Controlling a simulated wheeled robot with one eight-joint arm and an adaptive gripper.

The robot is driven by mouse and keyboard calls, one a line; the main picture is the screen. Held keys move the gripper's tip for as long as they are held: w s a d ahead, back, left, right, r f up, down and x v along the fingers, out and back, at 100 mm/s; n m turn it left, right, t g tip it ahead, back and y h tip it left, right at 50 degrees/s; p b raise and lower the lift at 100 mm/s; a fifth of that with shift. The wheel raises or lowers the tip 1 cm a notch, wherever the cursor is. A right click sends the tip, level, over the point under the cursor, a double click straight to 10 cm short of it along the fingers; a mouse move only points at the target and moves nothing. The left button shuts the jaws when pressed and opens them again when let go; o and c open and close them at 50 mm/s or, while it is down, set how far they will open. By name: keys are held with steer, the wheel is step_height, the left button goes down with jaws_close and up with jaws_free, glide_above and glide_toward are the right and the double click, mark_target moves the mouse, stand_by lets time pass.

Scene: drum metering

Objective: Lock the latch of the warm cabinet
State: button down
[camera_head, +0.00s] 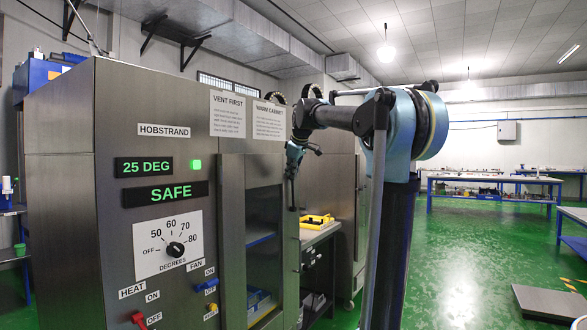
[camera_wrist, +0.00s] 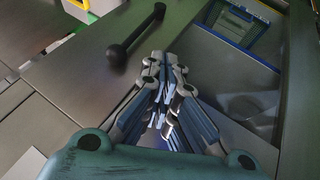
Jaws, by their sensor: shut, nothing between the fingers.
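The warm cabinet (camera_head: 124,95) is a tall brushed-steel box on the left of the head view. Its door (camera_head: 231,190) has a dark glass pane and looks shut. A dark lever with a rounded end (camera_wrist: 137,34), which looks like the latch, shows in the wrist view on the steel beside the glass. It lies slanted, just ahead and left of my fingertips. My gripper (camera_head: 293,206) hangs pointing down in front of the door's right side; its fingers (camera_wrist: 165,65) are shut and empty. They appear apart from the lever; whether it is locked I cannot tell.
The cabinet panel shows 25 DEG and SAFE (camera_head: 165,193), above a dial (camera_head: 175,249), a red heat switch (camera_head: 139,320) and a fan switch (camera_head: 207,285). A yellow item (camera_head: 316,220) lies on a bench right of the door. Green floor (camera_head: 470,250) is open at right.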

steer(key=w+d+f, duration=0.1)
steer(key=w+f, duration=0.1)
steer(key=w, duration=0.3)
steer(key=shift+w, duration=0.3)
steer(key=shift+w, duration=0.1)
